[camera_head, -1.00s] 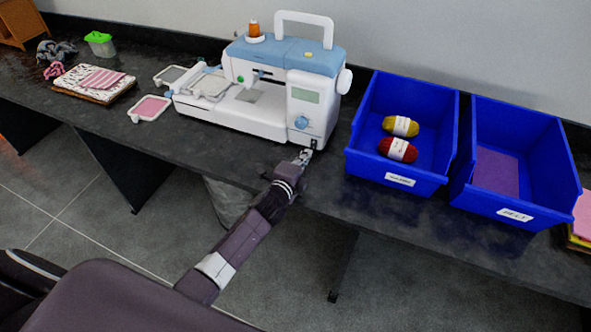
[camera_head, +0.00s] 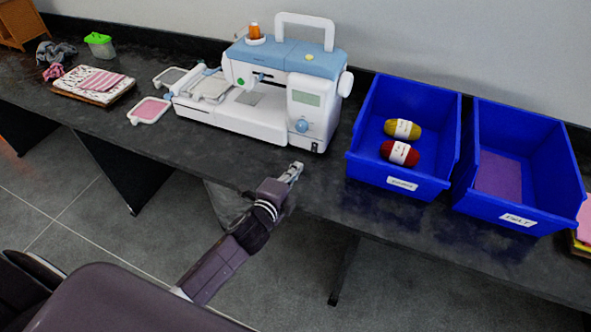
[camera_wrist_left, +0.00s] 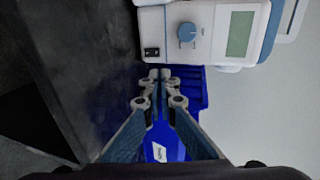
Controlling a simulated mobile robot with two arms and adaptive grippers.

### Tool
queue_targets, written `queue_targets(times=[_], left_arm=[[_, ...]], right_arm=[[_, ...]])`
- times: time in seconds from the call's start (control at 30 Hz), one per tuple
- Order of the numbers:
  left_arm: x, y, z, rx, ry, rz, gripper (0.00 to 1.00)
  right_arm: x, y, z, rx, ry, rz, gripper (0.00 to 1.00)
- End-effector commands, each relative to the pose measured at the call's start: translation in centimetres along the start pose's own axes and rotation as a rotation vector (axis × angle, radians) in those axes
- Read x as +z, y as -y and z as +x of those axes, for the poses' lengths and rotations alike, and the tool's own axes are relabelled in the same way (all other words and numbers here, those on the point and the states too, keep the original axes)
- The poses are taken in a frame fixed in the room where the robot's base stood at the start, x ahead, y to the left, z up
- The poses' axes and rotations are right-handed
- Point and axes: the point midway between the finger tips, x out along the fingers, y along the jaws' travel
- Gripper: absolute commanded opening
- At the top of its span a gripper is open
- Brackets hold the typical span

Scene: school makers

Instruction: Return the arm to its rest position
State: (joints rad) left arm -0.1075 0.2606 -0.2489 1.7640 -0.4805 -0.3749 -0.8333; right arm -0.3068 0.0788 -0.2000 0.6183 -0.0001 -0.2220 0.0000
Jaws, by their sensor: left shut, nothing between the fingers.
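My left gripper (camera_head: 294,169) is shut and empty. It is over the front edge of the dark table (camera_head: 330,183), in front of and apart from the lower right corner of the white and blue sewing machine (camera_head: 310,108). In the left wrist view, the closed fingers (camera_wrist_left: 158,76) point toward the machine's front panel (camera_wrist_left: 205,35), with a power switch and a dial in sight. My left arm reaches in from the lower left. My right gripper is in neither view.
Two blue bins stand to the right; the left bin (camera_head: 372,130) holds a yellow and a red yarn ball, and the other bin (camera_head: 545,165) holds purple felt. Embroidery hoops (camera_head: 148,111) and folded fabric (camera_head: 95,84) lie left. Open floor (camera_head: 60,200) is in front.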

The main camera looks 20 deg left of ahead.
Motion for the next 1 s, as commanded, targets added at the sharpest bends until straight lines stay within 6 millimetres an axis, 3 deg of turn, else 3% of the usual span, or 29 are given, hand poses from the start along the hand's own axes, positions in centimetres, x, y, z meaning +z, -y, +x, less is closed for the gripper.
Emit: queue_targets(times=[0.43,0.57,0.67,0.8,1.0], left_arm=[[0.0,-0.1,-0.1,0.003,0.003,-0.007,0.00],[0.5,-1.2,-1.4,0.056,0.041,-0.113,0.00],[1.2,-3.1,-3.9,0.149,0.112,-0.299,0.00],[1.6,-6.9,-9.6,0.330,0.252,-0.633,0.00],[0.7,-10.7,-17.6,0.543,0.435,-0.972,0.00]], right_arm=[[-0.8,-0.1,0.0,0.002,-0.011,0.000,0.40],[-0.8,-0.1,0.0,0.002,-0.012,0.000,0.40],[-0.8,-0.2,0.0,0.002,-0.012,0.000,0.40],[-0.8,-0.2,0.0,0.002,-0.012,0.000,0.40],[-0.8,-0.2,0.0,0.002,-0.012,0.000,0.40]])
